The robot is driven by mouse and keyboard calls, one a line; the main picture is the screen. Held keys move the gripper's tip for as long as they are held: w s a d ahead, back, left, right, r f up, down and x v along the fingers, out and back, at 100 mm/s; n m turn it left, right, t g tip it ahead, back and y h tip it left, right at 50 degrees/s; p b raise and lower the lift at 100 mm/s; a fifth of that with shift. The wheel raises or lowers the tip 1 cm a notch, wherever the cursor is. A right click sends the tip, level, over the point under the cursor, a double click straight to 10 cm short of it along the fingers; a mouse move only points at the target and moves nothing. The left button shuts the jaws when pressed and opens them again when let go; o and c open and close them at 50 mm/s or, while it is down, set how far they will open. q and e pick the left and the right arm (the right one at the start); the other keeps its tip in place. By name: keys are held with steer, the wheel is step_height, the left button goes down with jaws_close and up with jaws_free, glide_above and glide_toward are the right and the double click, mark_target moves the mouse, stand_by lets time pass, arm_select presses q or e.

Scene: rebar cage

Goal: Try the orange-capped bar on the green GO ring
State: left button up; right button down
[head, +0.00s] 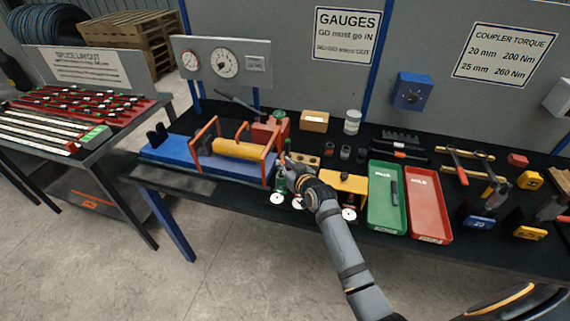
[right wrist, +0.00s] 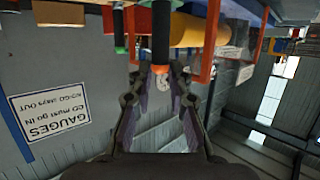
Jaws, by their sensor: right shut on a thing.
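My right gripper (head: 288,168) is at the front of the bench, just right of the blue fixture with red-orange hoops. In the right wrist view its fingers (right wrist: 162,78) are shut on a dark bar with an orange end, the orange-capped bar (right wrist: 162,35). The orange end sits between the fingertips. A second dark bar with a green end (right wrist: 120,42) stands beside it, apart from the fingers. In the head view a small green part (head: 280,186) shows beside the gripper; I cannot tell whether it is the GO ring. My left gripper is not in view.
The blue fixture (head: 165,152) holds a yellow cylinder (head: 240,149). A yellow block (head: 343,182), green tray (head: 376,222) and red tray (head: 437,226) stand to the right. The GAUGES sign (head: 346,36) hangs behind. The floor in front is clear.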

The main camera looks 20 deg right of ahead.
steer(key=shift+f, duration=0.25)
steer(key=c, duration=1.3)
jaws_free()
steer(key=shift+o, duration=0.7)
steer(key=shift+s+f, duration=0.1)
steer(key=v, duration=1.2)
